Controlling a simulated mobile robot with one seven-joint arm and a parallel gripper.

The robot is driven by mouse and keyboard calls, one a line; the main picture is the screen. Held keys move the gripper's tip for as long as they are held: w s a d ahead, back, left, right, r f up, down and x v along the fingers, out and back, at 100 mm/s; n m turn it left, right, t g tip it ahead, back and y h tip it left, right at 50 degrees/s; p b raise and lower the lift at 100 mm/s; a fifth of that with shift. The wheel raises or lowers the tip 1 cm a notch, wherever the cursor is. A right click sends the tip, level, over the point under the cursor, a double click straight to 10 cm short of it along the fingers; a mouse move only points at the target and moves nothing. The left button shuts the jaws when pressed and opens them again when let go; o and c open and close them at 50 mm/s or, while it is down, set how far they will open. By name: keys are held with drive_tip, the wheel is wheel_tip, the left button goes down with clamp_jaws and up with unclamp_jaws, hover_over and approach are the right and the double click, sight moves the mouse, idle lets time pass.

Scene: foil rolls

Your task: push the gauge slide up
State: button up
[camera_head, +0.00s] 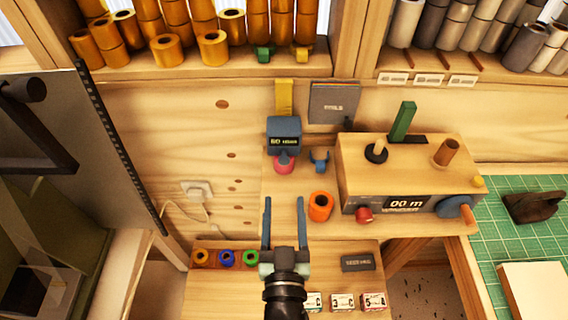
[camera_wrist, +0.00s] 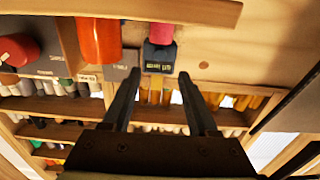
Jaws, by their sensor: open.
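A dark blue block with a small lit display (camera_head: 284,138), which looks like the gauge slide, sits below a yellow upright strip (camera_head: 284,97) on the wooden back wall. A pink-red round part (camera_head: 284,165) shows at its lower end. My gripper (camera_head: 285,200) is open and empty, its two fingers apart and pointing toward the block from the near side. In the wrist view, which looks upside down, the block (camera_wrist: 159,55) and the pink part (camera_wrist: 160,28) lie between the lines of my fingers (camera_wrist: 158,75). I cannot tell the exact gap; no contact shows.
A wooden box with a display and knobs (camera_head: 360,165) stands right of the block, with a green lever (camera_head: 403,121) on top. A dark board (camera_head: 334,102) is beside the yellow strip. Shelves of rolls are above.

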sight(284, 163)
drive_tip(key=w+p, duration=0.1)
drive_tip(key=w, duration=0.8)
drive_tip(key=shift+w, duration=0.1)
clamp_jaws()
idle(1.2)
